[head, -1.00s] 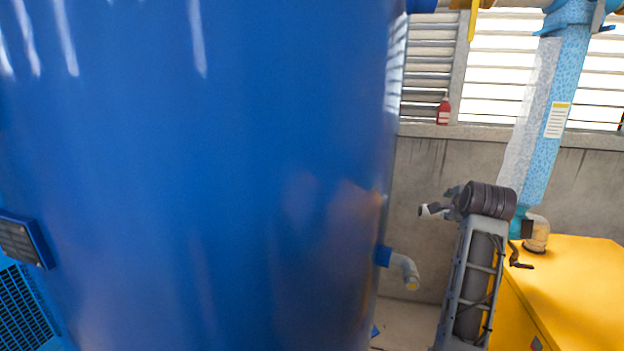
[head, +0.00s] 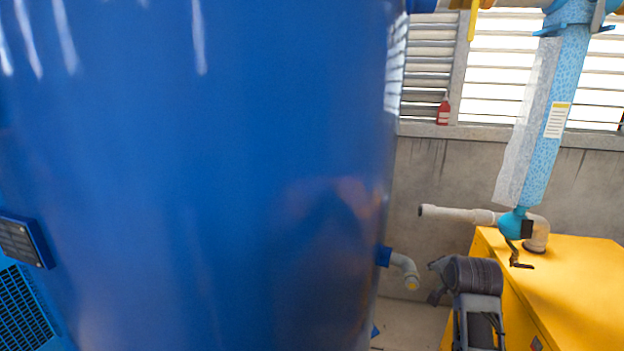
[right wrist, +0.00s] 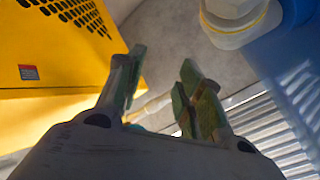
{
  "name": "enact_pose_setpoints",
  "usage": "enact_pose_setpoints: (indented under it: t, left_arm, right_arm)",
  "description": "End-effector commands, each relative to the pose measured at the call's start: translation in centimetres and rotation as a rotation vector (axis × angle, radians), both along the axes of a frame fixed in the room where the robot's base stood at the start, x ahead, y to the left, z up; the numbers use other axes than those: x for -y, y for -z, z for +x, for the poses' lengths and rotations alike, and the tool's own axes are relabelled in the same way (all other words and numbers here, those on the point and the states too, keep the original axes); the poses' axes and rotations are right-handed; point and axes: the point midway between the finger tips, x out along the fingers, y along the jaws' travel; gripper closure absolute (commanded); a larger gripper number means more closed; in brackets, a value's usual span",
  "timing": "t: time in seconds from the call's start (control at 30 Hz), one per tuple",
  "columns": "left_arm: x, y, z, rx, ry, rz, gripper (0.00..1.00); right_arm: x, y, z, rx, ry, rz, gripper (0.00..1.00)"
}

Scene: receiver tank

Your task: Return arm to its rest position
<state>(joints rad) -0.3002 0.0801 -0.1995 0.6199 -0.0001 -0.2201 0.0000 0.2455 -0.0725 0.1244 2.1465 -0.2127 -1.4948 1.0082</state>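My right arm (head: 472,285) shows at the lower right of the head view, in front of the yellow cabinet. A dark part to its left may belong to its wrist, but I cannot make out the fingers there. In the right wrist view my right gripper (right wrist: 160,92) is open, with two greenish-padded fingers apart and nothing between them. A pale pipe and a bit of teal show behind the fingers. My left gripper is in neither view.
The big blue tank (head: 200,170) fills the left and middle, with a grey outlet elbow (head: 405,268) close to my arm. The yellow cabinet (head: 575,285) carries a pale pipe (head: 455,214) and a black lever (head: 518,260). Bare wall (head: 410,185) lies between.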

Motion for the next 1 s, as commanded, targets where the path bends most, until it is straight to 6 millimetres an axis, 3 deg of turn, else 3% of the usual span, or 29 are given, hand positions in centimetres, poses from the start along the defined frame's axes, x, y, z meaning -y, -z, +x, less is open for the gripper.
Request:
enact_pose_setpoints:
  t: [0.4, 1.0]
  left_arm:
    - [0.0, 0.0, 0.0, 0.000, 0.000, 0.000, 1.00]
    - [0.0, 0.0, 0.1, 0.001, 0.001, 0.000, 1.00]
  right_arm:
    - [-2.0, 6.3, -4.6, -0.159, -0.208, -0.166, 0.63]
    - [-5.3, 13.9, -12.5, -0.365, -0.551, -0.361, 0.63]
